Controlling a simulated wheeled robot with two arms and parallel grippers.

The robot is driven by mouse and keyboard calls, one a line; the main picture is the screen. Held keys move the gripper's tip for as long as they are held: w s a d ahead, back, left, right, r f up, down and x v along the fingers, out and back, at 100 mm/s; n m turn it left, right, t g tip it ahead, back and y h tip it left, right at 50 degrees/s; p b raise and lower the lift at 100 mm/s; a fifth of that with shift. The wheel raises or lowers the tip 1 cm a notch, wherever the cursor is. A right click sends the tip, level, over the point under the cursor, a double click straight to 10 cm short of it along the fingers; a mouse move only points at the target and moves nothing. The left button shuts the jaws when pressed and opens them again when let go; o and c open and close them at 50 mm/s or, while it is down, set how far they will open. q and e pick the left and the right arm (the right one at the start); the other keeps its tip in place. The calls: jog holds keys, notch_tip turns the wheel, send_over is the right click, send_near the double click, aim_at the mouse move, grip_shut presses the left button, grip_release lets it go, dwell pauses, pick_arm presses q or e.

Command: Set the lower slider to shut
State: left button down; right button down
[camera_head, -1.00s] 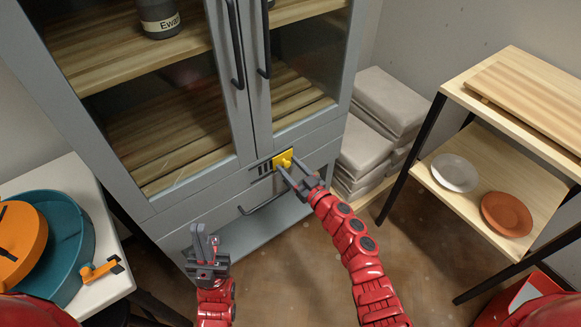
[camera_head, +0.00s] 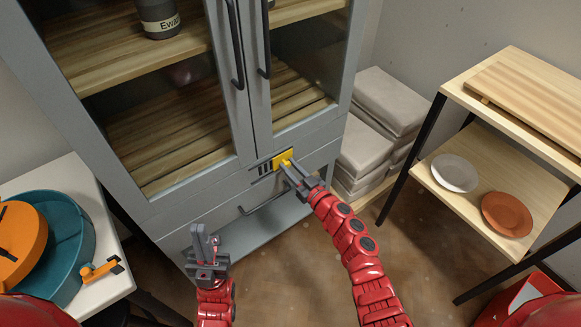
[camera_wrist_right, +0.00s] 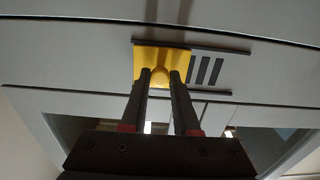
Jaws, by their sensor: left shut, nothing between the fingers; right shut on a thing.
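The yellow slider (camera_head: 282,159) sits on a dark-railed track on the grey cabinet's (camera_head: 190,196) lower front, below the glass doors. In the head view it is at the right end of the track, with dark stripes (camera_head: 264,168) showing to its left. My right gripper (camera_head: 290,168) is shut on the slider's knob. The right wrist view shows the two fingers (camera_wrist_right: 160,78) on either side of the round yellow knob (camera_wrist_right: 160,74), with the stripes to the right of the plate. My left gripper (camera_head: 199,232) is shut and empty, in front of the cabinet's lower left part.
A dark drawer handle (camera_head: 262,204) is just below the slider. Two long door handles (camera_head: 236,50) hang above. At left, a white table (camera_head: 100,240) holds a teal basin (camera_head: 75,235). At right stand grey stacked bags (camera_head: 385,105) and a wooden shelf (camera_head: 450,195) with bowls.

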aim_at(263, 169)
dwell(0.7)
jog(key=s+a+p, duration=0.1)
jog(key=s+a, duration=0.1)
jog(key=a, duration=0.1)
jog(key=s+a+p, duration=0.1)
jog(key=s+a, duration=0.1)
jog(key=shift+a+r+p, duration=0.1)
jog(key=shift+a+p, duration=0.1)
jog(key=shift+p, duration=0.1)
jog(key=shift+a, duration=0.1)
jog(key=c, duration=0.7)
grip_release()
jog(key=shift+s+a, duration=0.1)
